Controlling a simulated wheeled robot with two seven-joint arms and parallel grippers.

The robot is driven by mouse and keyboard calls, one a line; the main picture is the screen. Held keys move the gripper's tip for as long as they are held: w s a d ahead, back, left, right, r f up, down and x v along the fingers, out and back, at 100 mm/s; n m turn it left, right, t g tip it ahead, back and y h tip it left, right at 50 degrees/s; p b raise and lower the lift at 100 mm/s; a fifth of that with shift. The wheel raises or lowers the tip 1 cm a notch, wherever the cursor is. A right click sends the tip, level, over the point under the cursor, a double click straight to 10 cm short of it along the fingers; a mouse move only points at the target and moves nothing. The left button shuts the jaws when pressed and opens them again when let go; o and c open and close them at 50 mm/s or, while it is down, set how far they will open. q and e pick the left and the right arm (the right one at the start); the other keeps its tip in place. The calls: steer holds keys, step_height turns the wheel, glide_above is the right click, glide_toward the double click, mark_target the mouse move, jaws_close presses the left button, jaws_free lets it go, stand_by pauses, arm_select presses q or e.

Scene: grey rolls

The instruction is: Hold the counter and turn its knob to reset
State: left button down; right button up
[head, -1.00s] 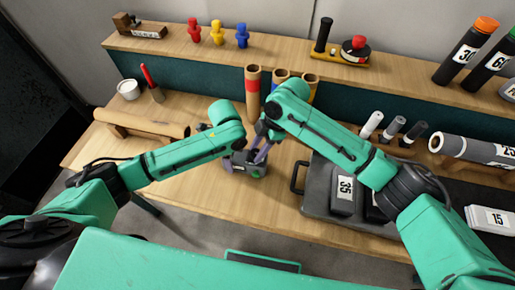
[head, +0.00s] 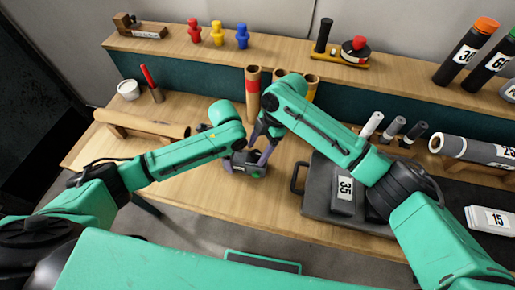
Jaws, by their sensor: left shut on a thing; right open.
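A small dark grey device with green parts (head: 240,161), which looks like the counter, is low over the wooden bench between my two arms. Its knob and any digits cannot be made out. My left gripper (head: 231,161) is at the device and shut on it; my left wrist hides most of the jaws. My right gripper (head: 261,149) points down just above the device's right side, with its fingers apart. I cannot tell whether they touch it.
Cardboard tubes (head: 253,92) stand close behind the grippers. A wooden roll (head: 140,124) lies at left. A raised shelf (head: 280,58) runs along the back. The bench front centre is clear.

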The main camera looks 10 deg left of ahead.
steer(key=v, duration=1.1)
steer(key=shift+w+d+r, duration=0.15)
steer(key=shift+w+r, duration=0.05)
steer(key=shift+r, duration=0.15)
arm_select(q)
jaws_free()
steer(key=shift+r, duration=0.1)
